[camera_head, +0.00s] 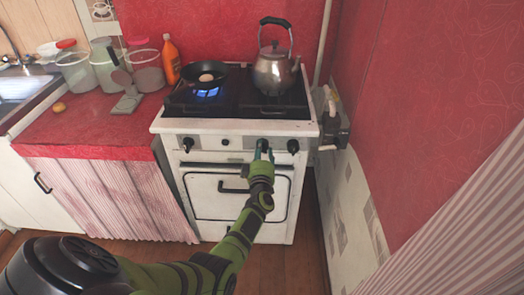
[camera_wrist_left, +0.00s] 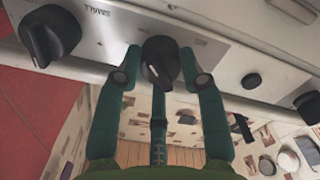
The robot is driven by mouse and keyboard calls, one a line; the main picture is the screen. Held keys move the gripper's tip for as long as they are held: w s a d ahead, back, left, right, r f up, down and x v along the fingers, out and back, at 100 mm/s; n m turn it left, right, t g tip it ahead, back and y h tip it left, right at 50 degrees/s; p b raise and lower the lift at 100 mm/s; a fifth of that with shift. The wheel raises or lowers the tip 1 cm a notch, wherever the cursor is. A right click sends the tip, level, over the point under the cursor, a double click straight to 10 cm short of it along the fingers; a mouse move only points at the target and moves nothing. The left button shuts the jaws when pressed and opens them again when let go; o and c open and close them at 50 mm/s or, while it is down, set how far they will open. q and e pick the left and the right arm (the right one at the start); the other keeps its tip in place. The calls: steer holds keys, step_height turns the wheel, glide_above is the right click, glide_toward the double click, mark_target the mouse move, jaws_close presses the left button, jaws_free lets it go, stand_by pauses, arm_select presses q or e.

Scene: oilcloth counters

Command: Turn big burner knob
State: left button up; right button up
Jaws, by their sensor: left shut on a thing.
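My left gripper (camera_head: 263,152) is at the white stove's front panel, between the small central button and the rightmost knob. In the left wrist view its green fingers (camera_wrist_left: 160,62) stand on both sides of a black knob (camera_wrist_left: 160,57) and are shut on it. The knob's ridge points down in that picture. Lettering beside this knob is too faint to read. Another black knob (camera_wrist_left: 50,35), at the left there, sits by the upside-down word "SMALL"; it is the rightmost knob (camera_head: 292,146) in the head view. The gripper hides most of the held knob in the head view. My right gripper is not in view.
A frying pan (camera_head: 204,73) sits over a blue flame (camera_head: 207,93) on the left burner. A kettle (camera_head: 275,72) stands on the right. The oven handle (camera_head: 234,190) is below the panel. Jars and an orange bottle (camera_head: 171,60) stand on the red counter (camera_head: 75,125).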

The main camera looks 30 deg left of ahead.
arm_select(q)
steer(key=shift+w+d, duration=0.1)
steer(key=shift+d, duration=0.2)
steer(key=o, duration=1.1)
steer(key=shift+o, duration=0.2)
steer(key=shift+w+f, duration=0.15)
steer(key=shift+a, duration=0.1)
steer(key=shift+s, duration=0.3)
steer(key=v, duration=0.7)
